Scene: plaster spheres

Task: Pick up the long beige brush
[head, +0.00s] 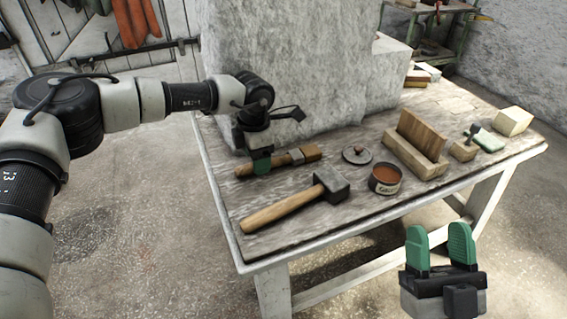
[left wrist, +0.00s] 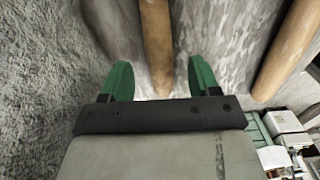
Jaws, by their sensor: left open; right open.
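A long brush (head: 283,160) with a wooden handle and a beige-tan head lies on the worktable, in front of the stone block. My left gripper (head: 258,162) is low over the handle's left part and hides some of it. In the left wrist view, the brush handle (left wrist: 157,45) runs between the two open green fingers, with a gap visible on each side. How far the fingertips reach down beside the handle is hard to tell. My right gripper (head: 440,245) is open and empty, in front of the table's near edge, away from the brush.
A wooden-handled mallet (head: 290,205) lies in front of the brush. A round lid (head: 357,154), an open tin (head: 385,179) and wooden blocks (head: 420,145) stand to the right. The large stone block (head: 300,65) rises close behind the brush.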

